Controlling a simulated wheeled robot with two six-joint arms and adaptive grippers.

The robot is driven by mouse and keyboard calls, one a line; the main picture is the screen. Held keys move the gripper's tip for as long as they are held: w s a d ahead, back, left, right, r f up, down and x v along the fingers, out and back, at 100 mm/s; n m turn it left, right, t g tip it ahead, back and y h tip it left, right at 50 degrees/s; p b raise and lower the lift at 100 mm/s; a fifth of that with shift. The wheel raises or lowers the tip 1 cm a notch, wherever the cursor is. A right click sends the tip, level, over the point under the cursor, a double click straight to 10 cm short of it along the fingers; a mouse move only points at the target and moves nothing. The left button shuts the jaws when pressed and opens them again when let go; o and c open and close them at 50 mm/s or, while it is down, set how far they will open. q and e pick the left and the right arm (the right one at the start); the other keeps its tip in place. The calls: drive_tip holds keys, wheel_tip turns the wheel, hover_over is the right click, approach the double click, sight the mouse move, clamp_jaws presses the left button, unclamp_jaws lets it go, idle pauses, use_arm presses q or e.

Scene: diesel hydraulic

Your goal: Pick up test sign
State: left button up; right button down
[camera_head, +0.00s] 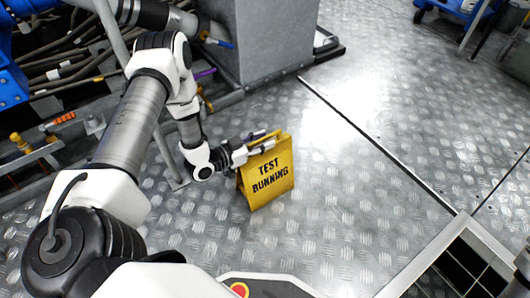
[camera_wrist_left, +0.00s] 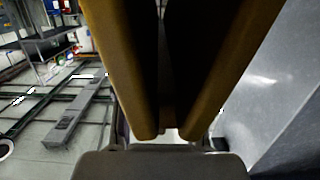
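The yellow "TEST RUNNING" sign (camera_head: 266,178) stands upright as a folded A-frame on the metal floor, near the middle of the head view. My left gripper (camera_head: 262,141) is at the sign's upper edge, with one finger in front of the lettered panel and the other behind it. In the left wrist view, the sign's two panels (camera_wrist_left: 118,60) show edge-on and fill the middle, close to the camera. The dark finger parts (camera_wrist_left: 165,130) stand apart at either side of the panels. The fingertips are mostly hidden there. My right gripper does not show.
A grey metal cabinet (camera_head: 268,40) stands behind the sign. Pipes, hoses and blue machinery (camera_head: 10,80) are at the left. A dark opening in the floor (camera_head: 470,265) lies at the lower right. The tread-plate floor right of the sign is clear.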

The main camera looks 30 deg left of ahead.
use_arm(q)
drive_tip(key=shift+w+d+f, duration=0.15)
drive_tip(key=shift+w, duration=0.3)
clamp_jaws()
drive_tip(key=shift+r, duration=0.2)
